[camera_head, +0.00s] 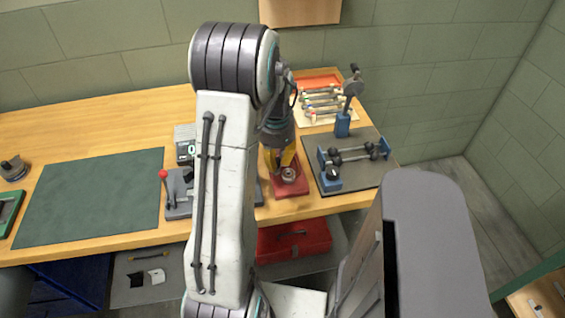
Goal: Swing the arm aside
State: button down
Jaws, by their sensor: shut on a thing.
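My arm rises through the middle of the picture and bends down over the wooden bench (100,110). My gripper (282,168), with yellow fingers, hangs over a red tray (291,188). It is shut on a small round metal part (289,175). I cannot tell whether the part touches the tray. My arm hides part of the bench and of the devices to the left of the gripper.
Right of the gripper is a dark mat (355,178) with blue stands and a weighted bar. Behind it stands a lever tool (350,95) beside a tool board (325,108). Left is a red-knobbed lever device (177,195), then a bare green mat (90,197). A red toolbox (293,240) sits below.

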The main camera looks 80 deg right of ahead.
jog(key=m, duration=0.1)
jog(key=w+m, duration=0.1)
jog(key=m, duration=0.1)
jog(key=w+m, duration=0.1)
jog(key=shift+w+d+f, duration=0.1)
jog(key=shift+d, duration=0.15)
jog(key=shift+w+d+m, duration=0.3)
jog(key=shift+m, duration=0.65)
jog(key=shift+w+d+m, duration=0.25)
jog(key=shift+w+m, duration=0.05)
jog(key=shift+m, duration=0.65)
jog(key=shift+b, duration=0.3)
jog(key=c, duration=1.1)
grip_release()
jog(key=shift+d, duration=0.1)
jog(key=shift+c, duration=0.2)
notch_tip(320, 180, up, 12)
jog(key=shift+r, duration=0.1)
